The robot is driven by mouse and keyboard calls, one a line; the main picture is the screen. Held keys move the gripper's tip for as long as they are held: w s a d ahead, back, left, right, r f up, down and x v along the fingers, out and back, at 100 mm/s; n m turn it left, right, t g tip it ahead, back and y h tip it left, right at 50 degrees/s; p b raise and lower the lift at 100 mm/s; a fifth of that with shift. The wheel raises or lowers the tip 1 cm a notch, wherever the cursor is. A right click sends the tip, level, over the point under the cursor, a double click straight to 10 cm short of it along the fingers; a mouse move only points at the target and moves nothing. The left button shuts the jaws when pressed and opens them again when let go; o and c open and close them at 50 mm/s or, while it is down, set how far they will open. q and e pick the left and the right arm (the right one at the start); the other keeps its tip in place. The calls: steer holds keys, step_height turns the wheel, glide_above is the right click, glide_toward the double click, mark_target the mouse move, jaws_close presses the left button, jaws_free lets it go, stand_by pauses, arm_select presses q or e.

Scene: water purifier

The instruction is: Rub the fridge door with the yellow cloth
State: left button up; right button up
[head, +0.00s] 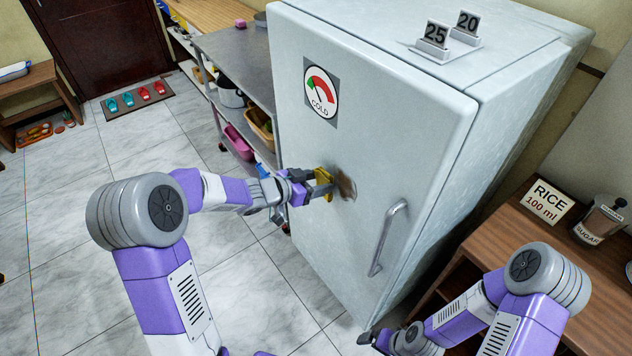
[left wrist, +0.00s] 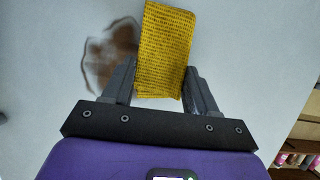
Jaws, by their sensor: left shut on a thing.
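The white fridge door (head: 355,140) stands in front of me, with a brown stain (head: 346,186) at mid-height, left of its handle (head: 388,238). My left gripper (head: 318,188) is shut on the yellow cloth (head: 324,181) and holds it at the door, just left of the stain. In the left wrist view the cloth (left wrist: 165,50) is upright between the fingers, and the stain (left wrist: 112,55) shows to its left, partly behind the cloth and a finger. I cannot tell whether the cloth touches the door. My right gripper (head: 375,338) is low in front, partly seen.
A metal shelf unit (head: 235,60) with pots and bins stands left of the fridge. A wooden table (head: 530,240) with a rice sign (head: 547,200) and a sugar jar (head: 600,220) is at the right. Number blocks (head: 436,38) sit on the fridge. The tiled floor (head: 70,210) at left is clear.

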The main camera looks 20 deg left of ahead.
arm_select(q)
steer(key=shift+w+d, duration=0.5)
steer(key=shift+w, duration=0.15)
